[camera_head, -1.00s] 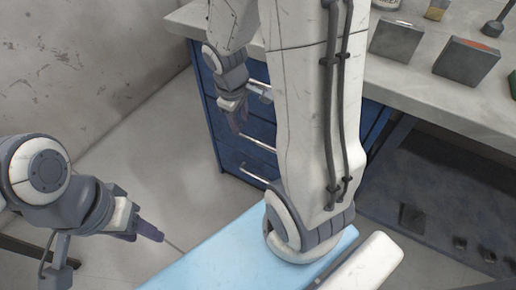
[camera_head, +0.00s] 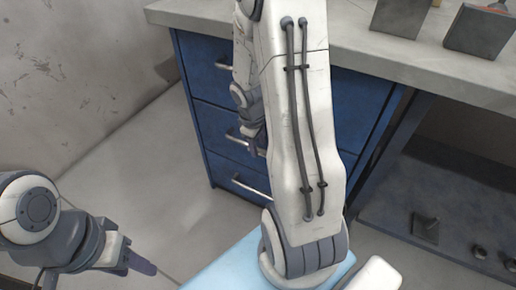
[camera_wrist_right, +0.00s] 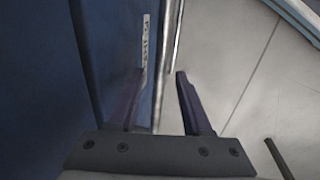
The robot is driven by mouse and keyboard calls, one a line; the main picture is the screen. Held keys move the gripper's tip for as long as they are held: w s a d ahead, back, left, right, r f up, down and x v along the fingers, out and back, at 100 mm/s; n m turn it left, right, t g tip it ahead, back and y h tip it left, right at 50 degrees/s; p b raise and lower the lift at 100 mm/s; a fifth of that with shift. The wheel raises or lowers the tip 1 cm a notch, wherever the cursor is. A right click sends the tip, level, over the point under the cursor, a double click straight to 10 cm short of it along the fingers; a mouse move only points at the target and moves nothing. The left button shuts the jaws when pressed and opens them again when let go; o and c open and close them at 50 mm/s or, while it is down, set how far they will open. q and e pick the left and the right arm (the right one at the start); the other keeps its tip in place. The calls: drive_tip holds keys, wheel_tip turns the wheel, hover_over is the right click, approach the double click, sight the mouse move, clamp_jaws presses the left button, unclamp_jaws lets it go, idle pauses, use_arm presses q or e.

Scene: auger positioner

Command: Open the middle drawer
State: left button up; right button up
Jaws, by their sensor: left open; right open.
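The blue drawer cabinet (camera_head: 290,110) stands under the worktop with three drawers stacked, all looking shut. The middle drawer (camera_head: 222,126) has a silver bar handle (camera_head: 238,139). My right gripper (camera_head: 256,146) is at this handle, partly hidden by its own arm. In the right wrist view my right gripper (camera_wrist_right: 160,75) is open, with a bar handle (camera_wrist_right: 168,52) running between its fingers. One finger is on the side of the blue drawer front (camera_wrist_right: 35,90), the other on the floor side. Contact cannot be told. My left gripper (camera_head: 140,263) is open and empty at lower left.
The top handle (camera_head: 224,66) and bottom handle (camera_head: 251,188) lie above and below. The grey worktop (camera_head: 400,45) carries grey blocks (camera_head: 478,32). A light blue surface (camera_head: 225,268) is below my right arm. The floor (camera_head: 140,190) left of the cabinet is clear.

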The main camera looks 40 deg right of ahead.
drive_tip(key=shift+f, duration=0.1)
clamp_jaws()
idle(1.4)
